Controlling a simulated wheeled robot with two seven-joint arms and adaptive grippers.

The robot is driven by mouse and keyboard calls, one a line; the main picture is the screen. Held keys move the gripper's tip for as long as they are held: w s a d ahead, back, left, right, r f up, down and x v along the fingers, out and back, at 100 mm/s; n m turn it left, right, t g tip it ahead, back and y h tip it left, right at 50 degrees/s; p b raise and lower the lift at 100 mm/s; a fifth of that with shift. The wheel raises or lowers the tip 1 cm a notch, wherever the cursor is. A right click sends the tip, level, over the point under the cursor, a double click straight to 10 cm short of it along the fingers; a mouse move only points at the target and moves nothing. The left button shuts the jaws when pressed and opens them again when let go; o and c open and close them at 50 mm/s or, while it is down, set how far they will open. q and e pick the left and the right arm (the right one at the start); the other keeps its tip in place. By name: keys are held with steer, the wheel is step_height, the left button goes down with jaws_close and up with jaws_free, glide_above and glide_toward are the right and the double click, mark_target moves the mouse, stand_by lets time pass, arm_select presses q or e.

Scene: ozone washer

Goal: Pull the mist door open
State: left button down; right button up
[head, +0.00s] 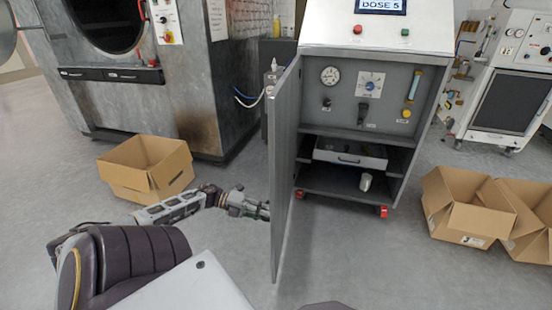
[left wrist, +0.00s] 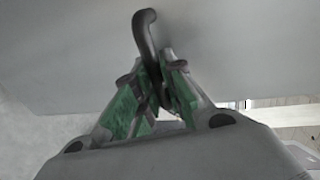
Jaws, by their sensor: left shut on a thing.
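The mist door (head: 284,170) is a grey panel on the left side of the cabinet. In the head view it stands swung out, seen nearly edge-on. Its dark curved handle (left wrist: 148,40) shows in the left wrist view against the grey door face. My left gripper (head: 264,211) is on the left, outer side of the door. In the left wrist view its green-padded fingers (left wrist: 158,92) are shut on the handle. The handle is hidden or too small to tell in the head view. My right gripper is not in view.
The open cabinet (head: 345,180) shows a gauge, a dial, a drawer (head: 350,155) and a white cup (head: 366,181). Cardboard boxes stand at left (head: 147,166) and right (head: 468,208). A large washer (head: 180,90) is at the back left.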

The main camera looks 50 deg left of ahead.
arm_select(q)
steer(key=shift+m+g+h, duration=0.5)
steer(key=shift+m+g, duration=0.1)
steer(key=shift+g, duration=0.1)
steer(key=shift+s+a+f, duration=0.1)
steer(key=shift+s+a, duration=0.45)
steer(key=shift+a, duration=0.25)
steer(key=shift+s+a, duration=0.55)
steer(key=shift+a, duration=0.3)
steer(key=shift+s+a+f, duration=0.1)
steer(key=shift+s+a, duration=0.45)
steer(key=shift+a, duration=0.25)
steer(key=c, duration=1.5)
jaws_free()
steer(key=shift+r, duration=0.15)
steer(key=v, duration=1.2)
